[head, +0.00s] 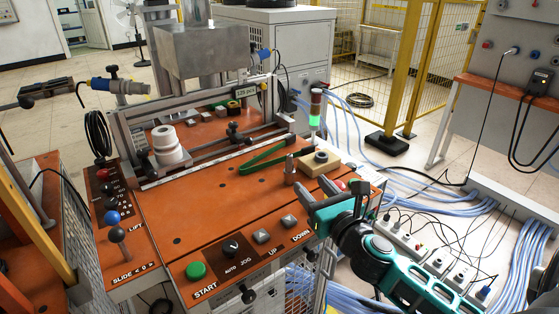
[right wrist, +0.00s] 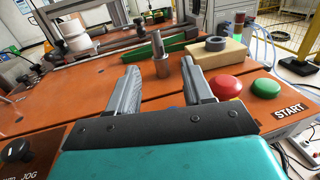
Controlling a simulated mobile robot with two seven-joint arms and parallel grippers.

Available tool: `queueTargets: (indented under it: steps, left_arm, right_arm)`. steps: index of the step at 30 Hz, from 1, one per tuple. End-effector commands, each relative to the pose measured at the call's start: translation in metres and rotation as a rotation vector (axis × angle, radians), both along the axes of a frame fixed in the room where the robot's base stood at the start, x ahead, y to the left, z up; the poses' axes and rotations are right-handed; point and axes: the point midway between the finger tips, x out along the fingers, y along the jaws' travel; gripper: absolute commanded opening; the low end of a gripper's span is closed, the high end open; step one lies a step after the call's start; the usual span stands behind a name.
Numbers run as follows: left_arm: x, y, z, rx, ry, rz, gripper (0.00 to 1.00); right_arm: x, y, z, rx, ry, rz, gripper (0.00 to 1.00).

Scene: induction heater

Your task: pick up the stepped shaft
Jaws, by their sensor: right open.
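The stepped shaft (head: 290,170) is a small grey metal cylinder with a narrower top. It stands upright on the orange bench top (head: 215,220). In the right wrist view the shaft (right wrist: 160,55) stands beyond the fingertips, between them in the picture. My right gripper (head: 332,197) is open and empty over the bench's right front part, to the right of the shaft and nearer the front. Its two grey fingers also show in the right wrist view (right wrist: 160,76), pointing toward the shaft and apart from it. My left gripper is not seen.
A tan block (head: 313,166) with a dark ring (head: 321,156) on top lies just right of the shaft. Red (right wrist: 227,87) and green (right wrist: 265,88) buttons sit near the right finger. White stacked cylinders (head: 166,147) stand farther left.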

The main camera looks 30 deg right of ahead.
Motion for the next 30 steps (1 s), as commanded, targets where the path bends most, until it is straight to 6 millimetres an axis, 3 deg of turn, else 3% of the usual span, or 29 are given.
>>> queueTargets:
  steps: [5, 12, 25, 30]
  left_arm:
    - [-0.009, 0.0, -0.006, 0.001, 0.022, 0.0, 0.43]
    - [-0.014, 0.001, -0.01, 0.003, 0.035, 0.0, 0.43]
    - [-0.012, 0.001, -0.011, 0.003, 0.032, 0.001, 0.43]
    - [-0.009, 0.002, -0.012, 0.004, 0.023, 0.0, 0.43]
  right_arm:
    - [0.014, -0.002, 0.001, 0.008, -0.002, 0.0, 0.51]
    - [0.052, -0.007, 0.001, 0.005, -0.002, -0.001, 0.51]
    - [0.086, -0.009, -0.001, 0.005, -0.001, 0.0, 0.51]
    - [0.11, -0.009, -0.002, 0.004, -0.001, -0.001, 0.51]
